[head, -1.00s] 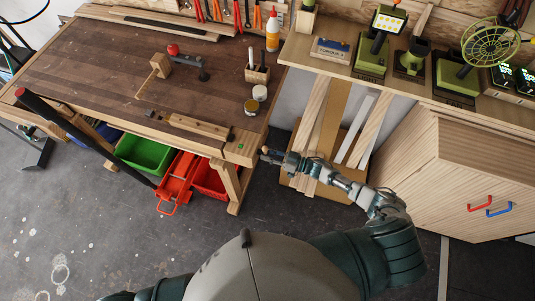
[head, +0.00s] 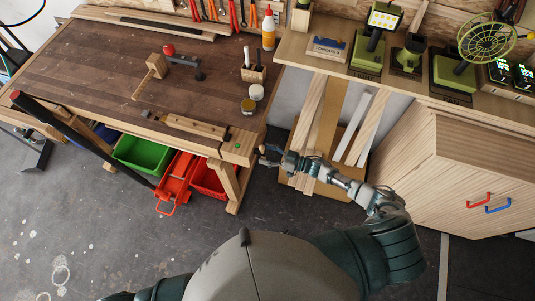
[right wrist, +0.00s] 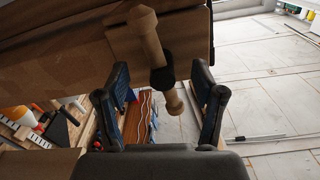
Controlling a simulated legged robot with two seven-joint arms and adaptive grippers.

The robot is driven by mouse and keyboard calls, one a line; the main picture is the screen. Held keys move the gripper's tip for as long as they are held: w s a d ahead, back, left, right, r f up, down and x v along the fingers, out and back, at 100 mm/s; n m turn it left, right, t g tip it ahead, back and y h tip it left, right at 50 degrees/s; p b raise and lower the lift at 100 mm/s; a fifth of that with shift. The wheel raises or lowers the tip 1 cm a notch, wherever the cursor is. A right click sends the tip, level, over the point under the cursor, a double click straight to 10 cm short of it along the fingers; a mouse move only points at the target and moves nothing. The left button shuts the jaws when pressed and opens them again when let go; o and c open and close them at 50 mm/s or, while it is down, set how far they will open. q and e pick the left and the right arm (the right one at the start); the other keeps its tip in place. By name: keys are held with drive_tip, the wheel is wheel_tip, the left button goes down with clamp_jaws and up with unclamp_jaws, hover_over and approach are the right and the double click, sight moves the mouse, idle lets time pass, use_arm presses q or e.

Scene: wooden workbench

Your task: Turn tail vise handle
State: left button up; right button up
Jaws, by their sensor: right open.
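The tail vise is the light wooden block (head: 238,148) with a green dot at the bench's near right corner. Its wooden handle (right wrist: 150,42) is a rod with rounded ends through a dark collar, tilted in the right wrist view. In the head view the handle is too small to make out clearly. My right gripper (head: 269,156) is just right of the vise block. In the right wrist view the right gripper (right wrist: 162,82) is open, its fingers on either side of the handle's lower part, with gaps visible. My left gripper is out of view.
Green (head: 140,152) and red bins sit below. Boards (head: 325,115) lean behind my right arm. A cabinet (head: 460,165) stands at right.

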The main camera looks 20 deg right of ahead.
drive_tip(key=v, duration=1.2)
drive_tip(key=shift+f, duration=0.1)
